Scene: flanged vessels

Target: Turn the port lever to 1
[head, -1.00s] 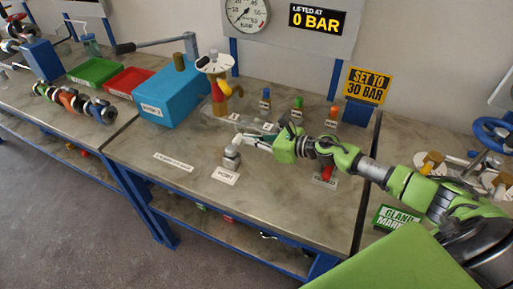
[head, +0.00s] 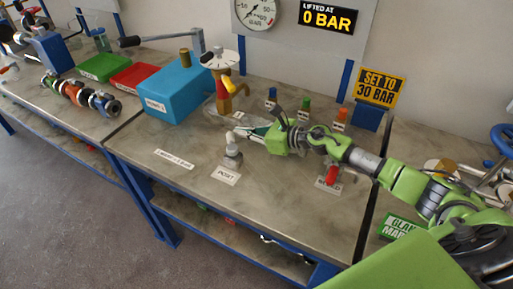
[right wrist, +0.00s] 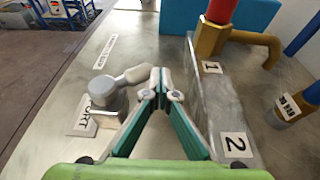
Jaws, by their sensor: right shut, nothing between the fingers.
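The port lever (head: 232,155) is a small pale grey handle on a round stub, behind the PORT label (head: 226,175) on the bench. In the right wrist view the port lever (right wrist: 124,79) points right, its rounded end close against my left-hand finger; I cannot tell if they touch. My right gripper (head: 243,132) is shut and empty just beside the lever; its fingertips also meet in the wrist view (right wrist: 162,82). The 1 label (right wrist: 211,67) and 2 label (right wrist: 236,145) lie on a metal block to the right of the fingers. My left gripper is out of view.
A brass fitting (head: 225,105) with a red and yellow body and white dial stands behind the gripper. A blue box (head: 175,92) is left of it. Several small coloured posts and a red handle (head: 332,174) stand to the right. The bench front is clear.

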